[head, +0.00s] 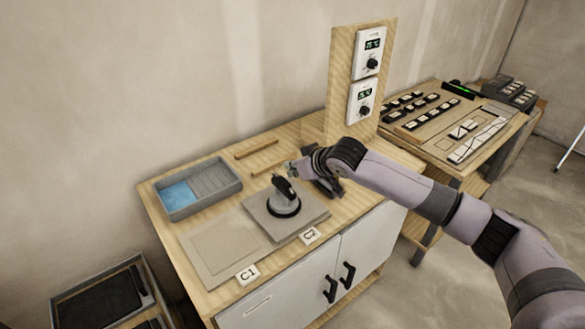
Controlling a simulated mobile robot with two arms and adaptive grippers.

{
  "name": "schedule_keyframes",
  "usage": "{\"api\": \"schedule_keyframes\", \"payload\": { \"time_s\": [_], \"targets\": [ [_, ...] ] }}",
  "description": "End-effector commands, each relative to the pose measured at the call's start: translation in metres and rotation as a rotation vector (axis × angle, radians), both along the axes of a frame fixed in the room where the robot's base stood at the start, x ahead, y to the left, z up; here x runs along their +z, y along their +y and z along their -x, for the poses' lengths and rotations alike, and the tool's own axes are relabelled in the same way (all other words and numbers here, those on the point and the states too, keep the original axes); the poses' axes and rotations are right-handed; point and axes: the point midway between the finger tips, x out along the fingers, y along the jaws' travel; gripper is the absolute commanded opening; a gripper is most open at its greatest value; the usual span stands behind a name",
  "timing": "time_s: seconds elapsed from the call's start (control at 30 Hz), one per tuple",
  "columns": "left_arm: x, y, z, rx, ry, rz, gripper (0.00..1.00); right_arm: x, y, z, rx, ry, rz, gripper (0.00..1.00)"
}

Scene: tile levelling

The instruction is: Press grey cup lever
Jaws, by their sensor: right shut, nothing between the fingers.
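The suction cup (283,207) is dark, with a black handle or lever (285,187) standing up on top. It sits on a grey square tile (312,212) behind the C2 label (310,235). My right gripper (291,169) is shut and empty. It is just behind and above the lever, very close to it in the picture; I cannot tell whether they touch. My right arm comes in from the right, and the wrist hides part of the bench behind the tile. My left gripper is not in view.
A grey tray (226,190) with a blue part stands at the back left. Wooden strips (256,149) lie behind the tile. A flat pale square (215,250) lies behind the C1 label (247,275). A wooden post (341,85) with two dial panels stands at the back right.

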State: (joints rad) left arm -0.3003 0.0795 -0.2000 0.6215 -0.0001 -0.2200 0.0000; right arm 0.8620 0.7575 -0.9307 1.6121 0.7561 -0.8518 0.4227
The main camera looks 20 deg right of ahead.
Motion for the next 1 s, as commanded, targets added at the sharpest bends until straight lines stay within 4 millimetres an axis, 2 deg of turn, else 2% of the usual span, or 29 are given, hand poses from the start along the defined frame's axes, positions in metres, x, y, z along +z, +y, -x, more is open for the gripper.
{"api": "schedule_keyframes", "payload": {
  "time_s": [0.03, 0.1, 0.3, 0.5, 1.0],
  "targets": [
    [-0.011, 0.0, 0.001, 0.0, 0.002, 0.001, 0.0, 0.001, -0.004, 0.009, 0.001, -0.005, 0.001, 0.0],
    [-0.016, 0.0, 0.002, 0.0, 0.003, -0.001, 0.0, 0.01, -0.008, 0.019, 0.002, -0.005, 0.002, 0.0],
    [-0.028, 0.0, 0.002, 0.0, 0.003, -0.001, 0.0, 0.035, -0.018, 0.048, 0.001, -0.005, 0.003, 0.0],
    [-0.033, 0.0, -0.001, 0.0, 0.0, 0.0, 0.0, 0.052, -0.024, 0.066, 0.0, -0.003, 0.001, 0.0],
    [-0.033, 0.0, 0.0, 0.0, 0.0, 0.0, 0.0, 0.057, -0.026, 0.07, 0.001, -0.002, 0.001, 0.0]
  ]
}}
